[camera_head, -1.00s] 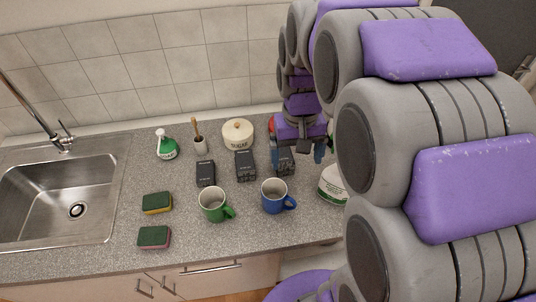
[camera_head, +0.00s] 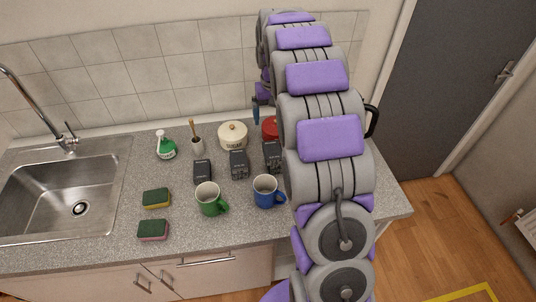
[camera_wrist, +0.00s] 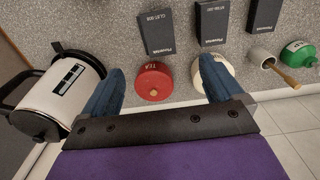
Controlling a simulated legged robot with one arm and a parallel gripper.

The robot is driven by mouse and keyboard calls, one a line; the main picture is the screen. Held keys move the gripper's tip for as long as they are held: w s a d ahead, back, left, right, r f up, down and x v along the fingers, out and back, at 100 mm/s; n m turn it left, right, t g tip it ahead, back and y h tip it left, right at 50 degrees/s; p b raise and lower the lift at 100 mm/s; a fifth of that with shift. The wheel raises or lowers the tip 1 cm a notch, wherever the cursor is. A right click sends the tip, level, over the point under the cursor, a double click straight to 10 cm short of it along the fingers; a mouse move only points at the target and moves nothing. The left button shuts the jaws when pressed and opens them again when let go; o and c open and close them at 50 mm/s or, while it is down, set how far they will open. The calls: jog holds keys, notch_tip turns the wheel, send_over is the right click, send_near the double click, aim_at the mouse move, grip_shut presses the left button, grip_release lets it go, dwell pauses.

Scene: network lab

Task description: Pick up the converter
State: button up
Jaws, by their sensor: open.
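Three black box-shaped devices stand in a row on the counter: a left one (camera_head: 202,172), a middle one (camera_head: 239,164) and a right one (camera_head: 272,156). All three also show at the top of the wrist view, as the right device (camera_wrist: 160,33), the middle device (camera_wrist: 211,22) and the left device (camera_wrist: 265,14). Their small print is too blurred to tell which is the converter. My gripper (camera_wrist: 161,66) is open and empty, its blue fingers spread on either side of a red TEA jar in the wrist view. In the head view my arm mostly hides it near the back wall.
The red jar (camera_head: 270,128) and a cream sugar jar (camera_head: 233,136) stand behind the devices. A green mug (camera_head: 209,199) and blue mug (camera_head: 266,191) stand in front. A white kettle (camera_wrist: 68,85) is left in the wrist view. The sink (camera_head: 60,190) is at left.

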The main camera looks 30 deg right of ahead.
send_near(272, 149)
notch_tip(272, 149, down, 4)
jog(key=shift+s+r+b, duration=0.15)
jog(key=shift+r+b, duration=0.05)
jog(key=shift+b, duration=0.6)
jog(key=shift+a+f, duration=0.2)
jog(key=shift+f, duration=0.25)
jog(key=shift+d+f, duration=0.2)
jog(key=shift+f, duration=0.3)
jog(key=f, duration=0.1)
jog(key=f+b, duration=0.1)
jog(key=f, duration=0.1)
jog(key=shift+d+f, duration=0.3)
jog(key=shift+f, duration=0.45)
jog(key=shift+a+r, duration=0.1)
jog(key=shift+a, duration=0.3)
jog(key=shift+c, duration=0.2)
jog(key=shift+d, duration=0.25)
jog(key=c, duration=0.8)
jog(key=shift+a, duration=0.1)
jog(key=c, duration=0.4)
